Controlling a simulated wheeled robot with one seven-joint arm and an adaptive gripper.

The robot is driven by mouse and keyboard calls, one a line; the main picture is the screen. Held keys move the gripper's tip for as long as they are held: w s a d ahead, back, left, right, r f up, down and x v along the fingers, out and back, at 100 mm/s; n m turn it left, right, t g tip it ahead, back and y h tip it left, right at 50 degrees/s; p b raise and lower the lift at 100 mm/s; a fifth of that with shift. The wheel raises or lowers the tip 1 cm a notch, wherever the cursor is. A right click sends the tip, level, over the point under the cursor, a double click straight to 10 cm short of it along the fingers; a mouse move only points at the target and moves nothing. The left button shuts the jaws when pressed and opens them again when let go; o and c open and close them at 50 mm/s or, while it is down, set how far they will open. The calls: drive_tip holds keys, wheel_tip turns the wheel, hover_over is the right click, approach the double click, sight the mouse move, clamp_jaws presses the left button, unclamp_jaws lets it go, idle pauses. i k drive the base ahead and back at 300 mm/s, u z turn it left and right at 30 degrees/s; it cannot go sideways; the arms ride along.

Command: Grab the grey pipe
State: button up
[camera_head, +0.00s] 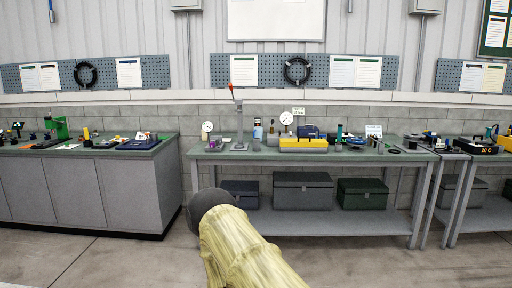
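I cannot make out the grey pipe for certain. An upright grey post (239,126) with a red tip stands on a small base towards the left of the middle workbench (220,154). Several small grey and dark items stand to its right, too small to tell apart. My arm, in a pale yellow sleeve (240,250) with a dark rounded end (206,203), reaches up from the bottom edge, in front of the middle workbench. No gripper fingers show, and the arm hides part of the bench's lower shelf.
A yellow box (303,145) and a round white gauge (286,118) are on the middle workbench. Grey bins (303,190) stand on its lower shelf. A cabinet (85,190) stands left and another bench (480,215) right. The floor in front is clear.

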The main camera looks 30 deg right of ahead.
sight(256, 141)
drive_tip(key=z, duration=0.6)
drive_tip(key=i, duration=0.7)
drive_tip(key=z, duration=1.35)
drive_tip(key=i, duration=3.3)
drive_tip(key=u, duration=1)
